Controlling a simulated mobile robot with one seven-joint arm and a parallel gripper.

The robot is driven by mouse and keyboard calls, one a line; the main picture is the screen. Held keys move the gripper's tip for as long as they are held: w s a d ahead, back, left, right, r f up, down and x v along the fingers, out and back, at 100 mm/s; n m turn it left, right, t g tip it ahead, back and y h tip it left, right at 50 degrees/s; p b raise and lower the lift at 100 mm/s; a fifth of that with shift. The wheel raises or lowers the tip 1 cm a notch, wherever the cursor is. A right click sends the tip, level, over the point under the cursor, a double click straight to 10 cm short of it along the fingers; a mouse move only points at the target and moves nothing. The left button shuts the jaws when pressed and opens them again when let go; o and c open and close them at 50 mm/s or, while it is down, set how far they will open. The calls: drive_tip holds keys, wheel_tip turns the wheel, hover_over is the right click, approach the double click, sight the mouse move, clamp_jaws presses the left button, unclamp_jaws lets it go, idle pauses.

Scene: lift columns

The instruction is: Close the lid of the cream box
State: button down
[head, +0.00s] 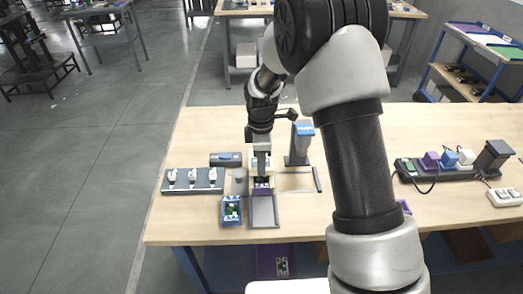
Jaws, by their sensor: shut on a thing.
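My gripper (262,180) points down over the middle left of the wooden table. It is shut on a small purple piece (263,187) at the far end of a grey tray (264,212). The grip is small in the picture, and the fingers hide part of the piece. A pale patch (261,162) shows around the fingers; I cannot tell if it is a box or part of my gripper. I cannot clearly make out a cream box or its lid. My arm covers part of the table's right half.
A blue tray (231,222) with green contents is left of the grey tray. A dark rack (192,187) with white pieces and a dark cylinder (226,159) are further left. A grey stand with a blue top (303,129) is close on the right. The near left table corner is bare.

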drive_tip(key=shift+s, duration=2.25)
drive_tip(key=c, duration=1.8)
unclamp_jaws()
drive_tip(key=shift+r, duration=0.15)
wheel_tip(320, 180, up, 6)
drive_tip(key=p, duration=0.3)
drive_tip(key=shift+p, duration=0.3)
